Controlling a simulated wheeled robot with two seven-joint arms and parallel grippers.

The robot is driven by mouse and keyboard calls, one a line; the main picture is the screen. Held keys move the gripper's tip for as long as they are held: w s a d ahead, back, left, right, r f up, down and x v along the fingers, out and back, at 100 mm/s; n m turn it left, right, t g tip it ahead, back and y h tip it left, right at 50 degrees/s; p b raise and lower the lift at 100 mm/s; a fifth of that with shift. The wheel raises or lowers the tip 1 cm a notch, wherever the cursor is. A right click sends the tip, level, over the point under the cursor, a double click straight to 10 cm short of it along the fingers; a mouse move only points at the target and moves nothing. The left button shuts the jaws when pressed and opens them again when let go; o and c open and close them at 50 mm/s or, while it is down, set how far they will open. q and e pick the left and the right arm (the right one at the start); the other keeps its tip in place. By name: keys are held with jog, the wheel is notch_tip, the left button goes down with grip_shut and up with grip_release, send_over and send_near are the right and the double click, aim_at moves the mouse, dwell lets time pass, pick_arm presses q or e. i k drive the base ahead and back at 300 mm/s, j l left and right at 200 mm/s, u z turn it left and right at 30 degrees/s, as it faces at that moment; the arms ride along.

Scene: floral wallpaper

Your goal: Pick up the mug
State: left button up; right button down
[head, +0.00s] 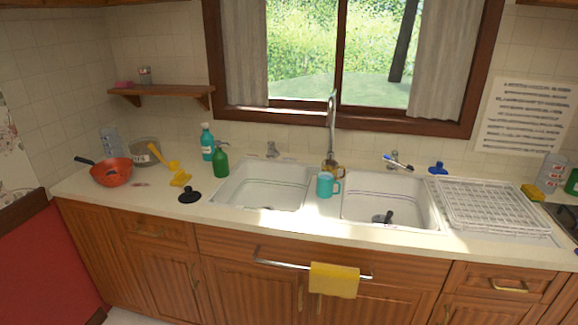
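A teal mug (325,185) stands upright near the divider between the two sink basins, in the middle of the head view. Its handle points to the right. An amber-brown vessel (331,168) is just behind it, at the foot of the faucet, and is partly hidden by the mug. Neither of my grippers shows in the head view.
The left basin (262,188) looks empty; the right basin holds a dark object (383,217). A white dish rack (492,207) is at right. Green bottles (221,162), a black plunger-like item (190,196) and a red pan (111,172) are at left. A yellow towel (333,281) hangs in front.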

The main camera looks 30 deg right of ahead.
aim_at(325, 181)
jog(key=z, duration=1.6)
